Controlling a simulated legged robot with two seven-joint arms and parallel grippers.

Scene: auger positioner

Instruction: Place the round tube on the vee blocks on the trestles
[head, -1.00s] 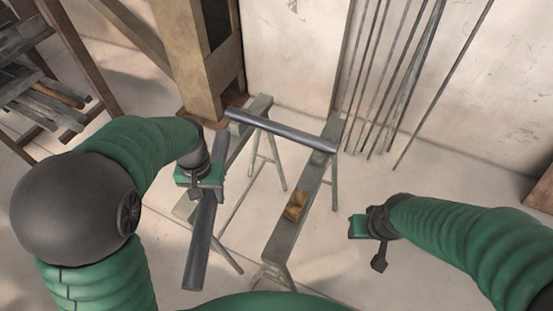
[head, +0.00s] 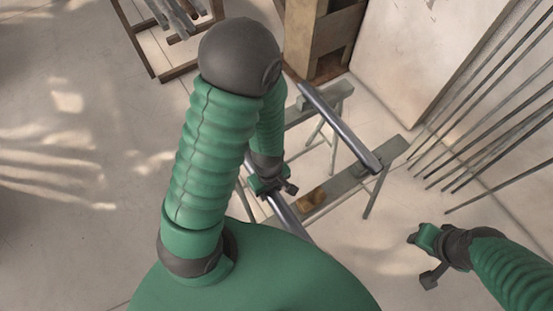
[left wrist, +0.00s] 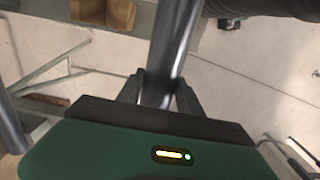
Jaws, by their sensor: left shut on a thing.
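My left gripper (head: 268,183) is shut on a grey round tube (head: 284,213), held beside the trestles; my own body hides its near part. In the left wrist view the tube (left wrist: 172,50) runs between the two dark fingers (left wrist: 158,92). Another long grey tube or bar (head: 341,128) lies across the near trestle (head: 385,153) and the far trestle (head: 330,98). A brown wooden block (head: 311,199), apparently a vee block, sits on the near trestle. My right gripper (head: 424,241) is away from the trestles at lower right; its fingers are unclear.
A wooden post (head: 303,40) stands behind the far trestle. Several thin rods (head: 490,115) lean against the wall at right. A rack (head: 160,60) with metal stock stands at upper left. The floor at left is clear.

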